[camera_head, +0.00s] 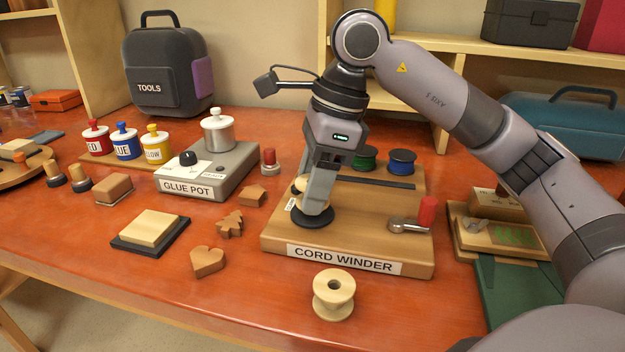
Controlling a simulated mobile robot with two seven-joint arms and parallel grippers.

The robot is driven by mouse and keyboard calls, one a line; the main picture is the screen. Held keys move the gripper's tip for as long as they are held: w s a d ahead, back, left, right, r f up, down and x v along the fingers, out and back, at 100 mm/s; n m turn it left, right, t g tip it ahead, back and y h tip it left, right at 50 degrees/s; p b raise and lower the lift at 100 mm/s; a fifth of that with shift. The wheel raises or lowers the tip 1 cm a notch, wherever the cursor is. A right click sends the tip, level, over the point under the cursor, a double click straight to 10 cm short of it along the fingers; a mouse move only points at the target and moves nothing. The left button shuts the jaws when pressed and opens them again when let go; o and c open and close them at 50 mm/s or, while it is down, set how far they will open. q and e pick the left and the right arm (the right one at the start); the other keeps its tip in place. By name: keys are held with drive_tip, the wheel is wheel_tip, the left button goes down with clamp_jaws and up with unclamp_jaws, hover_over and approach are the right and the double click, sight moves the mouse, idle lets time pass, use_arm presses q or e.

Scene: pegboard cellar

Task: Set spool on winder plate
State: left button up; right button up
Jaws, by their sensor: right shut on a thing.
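The cord winder (280,238) is a wooden base with a "CORD WINDER" label and a round black winder plate (308,221) at its front left. My right gripper (317,207) points down over the plate, shut on a pale wooden spool that its fingers mostly hide. The held spool is over the plate; I cannot tell whether it rests on it. A second pale wooden spool (333,298) stands upright on the table in front of the winder. My left gripper is not in view.
A crank with a red handle (427,211) is at the winder's right. Green (365,158) and blue (401,161) spools stand at its back. The glue pot station (232,166) and wooden shapes, including a heart (208,262), lie left. The front table edge is clear.

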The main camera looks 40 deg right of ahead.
drive_tip(key=shift+f+b, duration=0.35)
drive_tip(key=shift+f, duration=0.2)
idle(0.4)
idle(0.6)
drive_tip(key=o, duration=1.4)
drive_tip(key=shift+r+p, duration=3)
drive_tip(key=shift+r, duration=0.55)
